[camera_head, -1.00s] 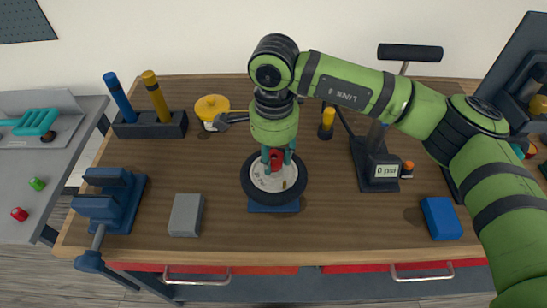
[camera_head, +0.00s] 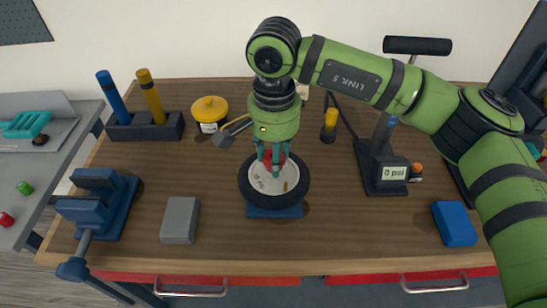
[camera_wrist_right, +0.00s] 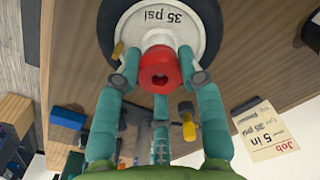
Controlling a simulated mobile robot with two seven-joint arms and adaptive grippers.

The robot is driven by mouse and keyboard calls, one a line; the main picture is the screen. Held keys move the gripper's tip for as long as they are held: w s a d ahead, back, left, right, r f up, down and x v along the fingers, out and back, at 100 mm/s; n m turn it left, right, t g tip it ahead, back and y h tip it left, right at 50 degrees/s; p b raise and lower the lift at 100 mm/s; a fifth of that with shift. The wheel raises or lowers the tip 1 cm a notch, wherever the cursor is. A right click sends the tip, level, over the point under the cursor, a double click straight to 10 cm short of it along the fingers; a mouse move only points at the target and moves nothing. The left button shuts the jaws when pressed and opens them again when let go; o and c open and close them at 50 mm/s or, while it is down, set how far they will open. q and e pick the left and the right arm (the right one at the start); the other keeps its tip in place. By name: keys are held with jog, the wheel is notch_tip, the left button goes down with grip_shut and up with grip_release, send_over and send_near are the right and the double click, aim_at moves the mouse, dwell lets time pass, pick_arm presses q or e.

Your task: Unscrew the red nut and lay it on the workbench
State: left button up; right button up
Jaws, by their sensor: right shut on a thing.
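The red nut (camera_wrist_right: 159,70) sits between the teal fingers of my right gripper (camera_wrist_right: 158,85) in the right wrist view, at the middle of the wheel (camera_wrist_right: 180,32). In the head view the right gripper (camera_head: 272,160) points down over the wheel (camera_head: 262,183), and the red nut (camera_head: 274,158) shows partly between its fingers. The gripper is shut on the nut. Whether the nut is still threaded on cannot be told. The wheel has a black tyre, a pale hub marked 35 psi and a blue stand (camera_head: 274,211) under it. The wooden workbench (camera_head: 340,235) lies around them. My left gripper is not in view.
A blue vise (camera_head: 97,205) and grey block (camera_head: 180,220) are left of the wheel. A yellow-lidded jar (camera_head: 210,112) and tool holder (camera_head: 145,127) stand behind. A pump reading 0 psi (camera_head: 385,170) and blue block (camera_head: 454,224) are right. Bench front is bare.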

jog(key=n, duration=0.1)
jog(key=n+b, duration=0.1)
jog(key=n, duration=0.1)
jog(key=n+b, duration=0.1)
jog(key=shift+d+f+n, duration=0.1)
jog(key=shift+f+n, duration=0.2)
jog(key=shift+r+n+b, duration=0.1)
jog(key=shift+n+b, duration=0.2)
jog(key=shift+n, duration=0.9)
jog(key=o, duration=1.2)
jog(key=shift+r, duration=0.2)
jog(key=shift+r, duration=0.3)
notch_tip(320, 180, up, 11)
jog(key=shift+r, duration=0.1)
